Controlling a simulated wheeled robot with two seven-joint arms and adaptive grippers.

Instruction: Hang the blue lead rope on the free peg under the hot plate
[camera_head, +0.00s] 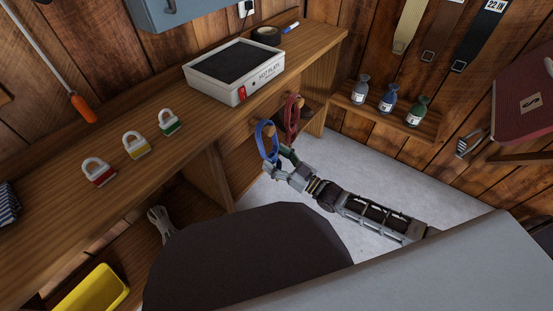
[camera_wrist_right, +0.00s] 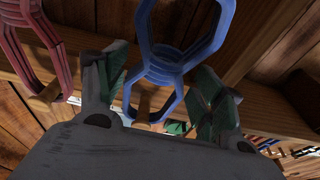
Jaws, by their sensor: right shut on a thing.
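The blue lead rope (camera_head: 266,141) is a looped coil at the front of the bench, below the hot plate (camera_head: 235,72). My right gripper (camera_head: 281,158) is shut on its lower part. In the wrist view the blue rope (camera_wrist_right: 160,72) stands between the two green-padded fingers. A wooden peg (camera_wrist_right: 149,100) shows through one of its loops; I cannot tell whether the rope rests on it. The red rope (camera_head: 291,118) hangs to the right, and also shows at the left of the wrist view (camera_wrist_right: 30,45). My left gripper is out of view.
Red, yellow and green padlocks (camera_head: 136,145) stand on the bench top (camera_head: 205,125). Several bottles (camera_head: 388,98) stand on a right-hand shelf. Grey floor (camera_head: 340,165) lies open beneath my right arm.

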